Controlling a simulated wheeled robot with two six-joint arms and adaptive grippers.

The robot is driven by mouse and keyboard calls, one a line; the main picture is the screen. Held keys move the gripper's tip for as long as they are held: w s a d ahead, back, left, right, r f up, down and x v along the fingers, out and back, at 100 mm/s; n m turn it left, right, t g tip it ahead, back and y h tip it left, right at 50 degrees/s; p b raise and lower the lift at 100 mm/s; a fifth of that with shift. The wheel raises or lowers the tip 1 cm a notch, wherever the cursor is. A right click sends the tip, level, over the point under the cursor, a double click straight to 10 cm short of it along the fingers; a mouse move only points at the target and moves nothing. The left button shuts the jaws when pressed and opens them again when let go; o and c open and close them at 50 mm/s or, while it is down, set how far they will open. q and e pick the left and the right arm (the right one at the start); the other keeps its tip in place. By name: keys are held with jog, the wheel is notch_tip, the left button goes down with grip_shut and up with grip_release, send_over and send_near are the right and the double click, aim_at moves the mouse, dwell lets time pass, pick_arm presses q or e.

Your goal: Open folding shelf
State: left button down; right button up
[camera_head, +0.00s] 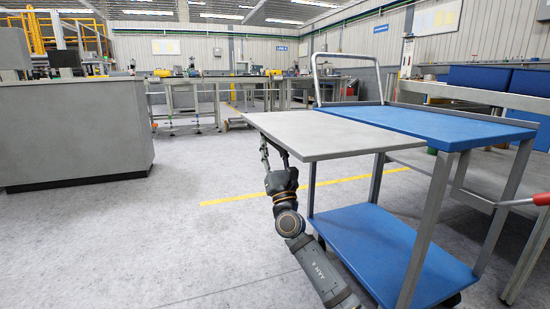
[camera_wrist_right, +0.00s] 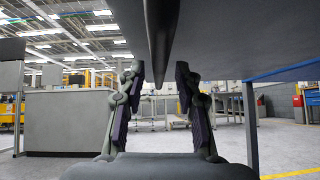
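The folding shelf (camera_head: 340,134) is a flat light-grey panel on the left side of the blue cart (camera_head: 425,124). It looks about level with the cart's blue top. My right gripper (camera_head: 272,150) reaches up to the panel's near left edge from below, its fingertips partly hidden by the panel. In the right wrist view, my right gripper (camera_wrist_right: 160,80) is open, its two fingers apart. A dark tapering edge hangs between them, touching neither visibly. The grey shelf underside (camera_wrist_right: 240,35) fills the upper right. My left gripper is not in view.
The cart has a push handle (camera_head: 347,62) at the back and a blue lower shelf (camera_head: 385,252). A grey counter (camera_head: 75,130) stands at left. A workbench with blue bins (camera_head: 480,76) is at right. Floor left of the cart is clear.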

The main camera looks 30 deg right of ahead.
jog(key=v, duration=1.1)
jog(key=shift+s+f, duration=0.15)
jog(key=shift+f, duration=0.05)
